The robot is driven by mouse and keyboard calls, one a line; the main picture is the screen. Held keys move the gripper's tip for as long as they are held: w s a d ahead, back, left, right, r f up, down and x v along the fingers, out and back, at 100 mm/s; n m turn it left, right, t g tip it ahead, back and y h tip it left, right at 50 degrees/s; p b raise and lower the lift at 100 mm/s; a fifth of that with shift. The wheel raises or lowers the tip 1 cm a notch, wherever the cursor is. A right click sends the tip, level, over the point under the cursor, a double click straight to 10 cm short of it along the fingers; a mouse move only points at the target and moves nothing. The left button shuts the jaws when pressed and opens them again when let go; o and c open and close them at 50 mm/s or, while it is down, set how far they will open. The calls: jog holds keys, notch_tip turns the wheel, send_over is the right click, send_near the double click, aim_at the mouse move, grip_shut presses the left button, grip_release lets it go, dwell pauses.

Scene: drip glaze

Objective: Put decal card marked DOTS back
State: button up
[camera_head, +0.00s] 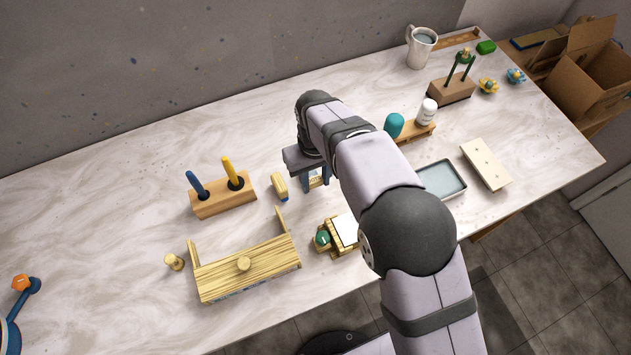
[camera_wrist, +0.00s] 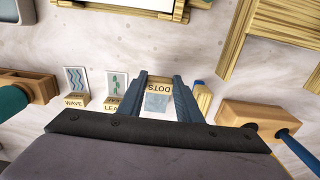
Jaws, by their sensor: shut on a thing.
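My gripper (camera_wrist: 157,92) is shut on the decal card marked DOTS (camera_wrist: 157,103), which shows between its two blue-grey fingers in the wrist view. The card has a pale blue-grey patch and a cream strip whose DOTS lettering reads upside down. The WAVE card (camera_wrist: 75,79) and the leaf card (camera_wrist: 117,82) stand to the left of the gripper, each with a cream label. In the head view, my gripper (camera_head: 315,181) is over the middle of the worktop, partly hidden by my arm. I cannot tell whether the DOTS card touches the table.
A wooden holder with blue and yellow tools (camera_head: 222,198) stands left of the gripper. A small wooden piece (camera_head: 280,186) lies between them. A wooden drawer-like box (camera_head: 246,270) is in front. A teal bottle (camera_head: 394,124) stands on a rack at right. The left worktop is mostly clear.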

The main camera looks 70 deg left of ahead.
aim_at(316, 182)
jog(key=shift+f, duration=1.2)
jog(key=shift+f, duration=0.15)
jog(key=o, duration=1.1)
notch_tip(316, 182, up, 12)
jog(key=b, duration=0.2)
jog(key=shift+b, duration=0.3)
